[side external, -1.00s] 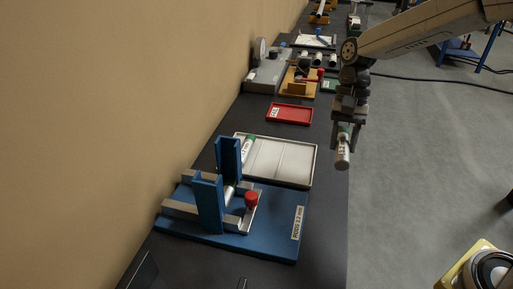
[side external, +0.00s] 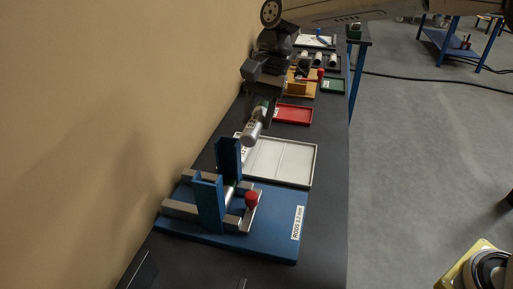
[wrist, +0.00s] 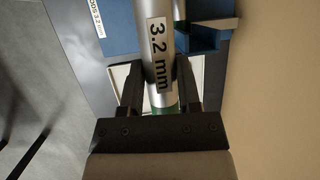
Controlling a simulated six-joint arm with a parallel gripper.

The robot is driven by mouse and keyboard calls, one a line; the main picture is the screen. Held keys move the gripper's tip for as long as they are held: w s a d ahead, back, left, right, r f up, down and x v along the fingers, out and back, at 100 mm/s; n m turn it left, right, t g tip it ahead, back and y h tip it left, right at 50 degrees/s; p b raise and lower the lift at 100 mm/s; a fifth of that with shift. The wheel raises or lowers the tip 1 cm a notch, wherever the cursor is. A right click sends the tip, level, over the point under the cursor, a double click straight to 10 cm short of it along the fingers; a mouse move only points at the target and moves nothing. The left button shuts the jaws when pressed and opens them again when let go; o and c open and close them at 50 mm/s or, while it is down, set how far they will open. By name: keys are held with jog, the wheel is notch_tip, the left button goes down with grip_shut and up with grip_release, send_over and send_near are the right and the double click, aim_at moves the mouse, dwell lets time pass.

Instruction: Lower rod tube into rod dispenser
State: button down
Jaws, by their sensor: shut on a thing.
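My gripper (side external: 262,106) is shut on a silvery rod tube (side external: 251,134) with a green band. In the side view the tube is tilted, with its lower end towards the lower left, just above and behind the rear blue upright of the rod dispenser (side external: 275,240). The dispenser has a blue base, two blue uprights, grey rails and a red knob (side external: 251,200). In the wrist view the tube (wrist: 150,12) reads "3.2 mm" and sits between both fingers (wrist: 160,88). The blue dispenser (wrist: 120,28) shows beyond it. I see no contact between tube and dispenser.
A white tray (side external: 312,165) lies right behind the dispenser, and a red tray (side external: 293,123) farther back. More fixtures stand along the dark bench (side external: 332,200). A tan wall (side external: 90,110) runs close on the left. The bench's front right is clear.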

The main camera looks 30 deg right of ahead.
notch_tip(320, 180, up, 4)
jog(key=f, duration=0.1)
send_over(220, 153)
jog(key=s+a, duration=0.2)
jog(key=s, duration=0.3)
jog(key=shift+w+d+r+y, duration=0.15)
jog(key=shift+r+y, duration=0.1)
jog(key=shift+y, duration=0.15)
jog(key=shift+f, duration=0.2)
jog(key=shift+f, duration=2.2)
jog(key=shift+f, duration=2.6)
jog(key=shift+c, duration=1.1)
grip_release()
jog(key=shift+r, duration=0.1)
